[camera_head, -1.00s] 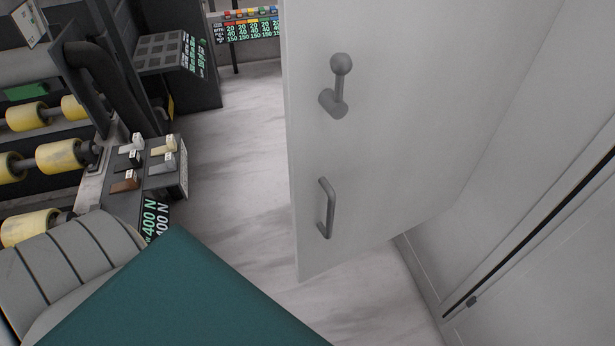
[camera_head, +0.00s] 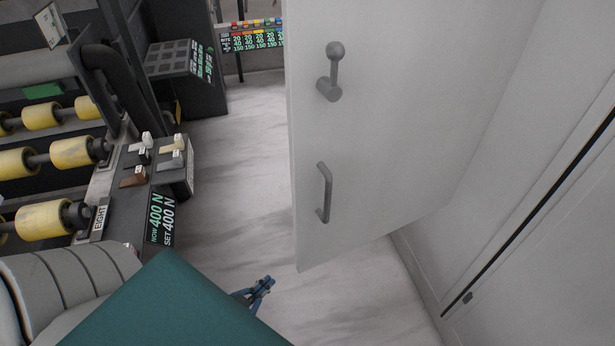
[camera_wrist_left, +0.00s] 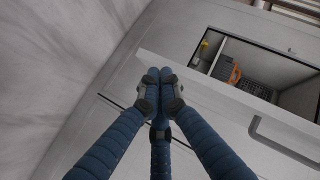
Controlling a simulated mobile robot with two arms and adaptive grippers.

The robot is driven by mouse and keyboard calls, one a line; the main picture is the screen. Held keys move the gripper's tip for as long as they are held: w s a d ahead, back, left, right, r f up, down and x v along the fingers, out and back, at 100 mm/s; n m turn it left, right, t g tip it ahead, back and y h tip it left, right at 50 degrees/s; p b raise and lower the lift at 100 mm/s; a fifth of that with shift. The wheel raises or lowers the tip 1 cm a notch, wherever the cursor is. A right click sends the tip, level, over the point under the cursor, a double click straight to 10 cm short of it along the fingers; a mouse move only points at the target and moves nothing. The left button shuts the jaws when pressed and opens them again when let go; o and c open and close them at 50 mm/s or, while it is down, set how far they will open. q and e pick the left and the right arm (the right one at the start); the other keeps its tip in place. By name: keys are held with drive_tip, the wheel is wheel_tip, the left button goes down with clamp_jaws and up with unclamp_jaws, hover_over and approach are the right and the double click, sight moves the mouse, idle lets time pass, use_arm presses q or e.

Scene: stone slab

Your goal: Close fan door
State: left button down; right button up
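The fan door (camera_head: 400,110) is a tall light grey panel standing swung open in the head view. It bears a ball-ended lever (camera_head: 333,75) above a bar handle (camera_head: 324,193). My left gripper (camera_head: 264,284), blue, is low in the head view, left of and below the door's lower corner, apart from the handle. In the left wrist view its fingertips (camera_wrist_left: 158,76) are together with nothing seen between them. That view also shows a pale panel with a grey handle (camera_wrist_left: 285,142) at right. My right gripper is not in view.
Yellow rollers (camera_head: 75,152) and a control box with levers (camera_head: 160,160) stand at left. A teal surface (camera_head: 175,310) fills the lower foreground. A grey wall with a dark slot (camera_head: 540,215) is at right. Pale floor (camera_head: 245,170) is clear between the rollers and door.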

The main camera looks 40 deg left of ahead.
use_arm(q)
wheel_tip(320, 180, up, 18)
drive_tip(key=w+m+t+h, duration=0.1)
drive_tip(key=w+m+t, duration=0.15)
drive_tip(key=m, duration=0.25)
drive_tip(key=m+t+h, duration=0.2)
drive_tip(key=m+h, duration=0.3)
drive_tip(key=m, duration=0.3)
approach(308, 176)
drive_tip(key=s+d+r, duration=0.3)
drive_tip(key=s+d, duration=0.2)
drive_tip(key=d, duration=0.1)
drive_tip(key=shift+w+a+p, duration=0.25)
drive_tip(key=shift+w+p, duration=0.7)
drive_tip(key=shift+w, duration=1.05)
drive_tip(key=shift+w+a+p, duration=0.2)
drive_tip(key=shift+w+p, duration=0.8)
drive_tip(key=shift+w, duration=0.95)
drive_tip(key=shift+w+a+p, duration=0.25)
drive_tip(key=shift+w+p, duration=0.7)
drive_tip(key=shift+w, duration=1.05)
